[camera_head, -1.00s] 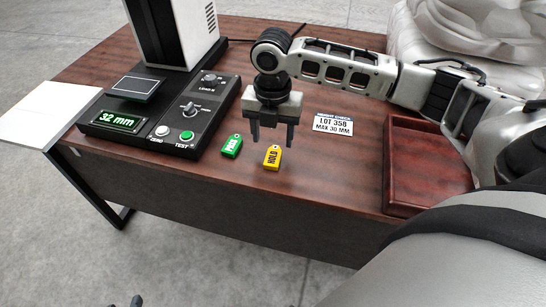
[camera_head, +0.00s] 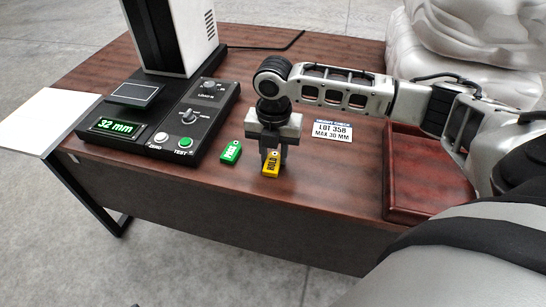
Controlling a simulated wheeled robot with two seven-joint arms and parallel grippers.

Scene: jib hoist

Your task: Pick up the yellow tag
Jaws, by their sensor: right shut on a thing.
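The yellow tag (camera_head: 271,164), marked HOLD, is at the front part of the wooden table. My right gripper (camera_head: 273,157) points straight down over it, with its fingers shut on the tag's upper part. The fingers hide part of the tag. I cannot tell whether the tag still touches the table. A green tag (camera_head: 230,152), marked PASS, lies just to the left, apart from the gripper. My left gripper is not in view.
A black test device (camera_head: 160,122) with a "32 mm" display stands at the left. A white card (camera_head: 333,131) reading LOT 358, MAX 30 MM lies behind and right of the gripper. An empty reddish wooden tray (camera_head: 412,214) is at the right. The table's front edge is close.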

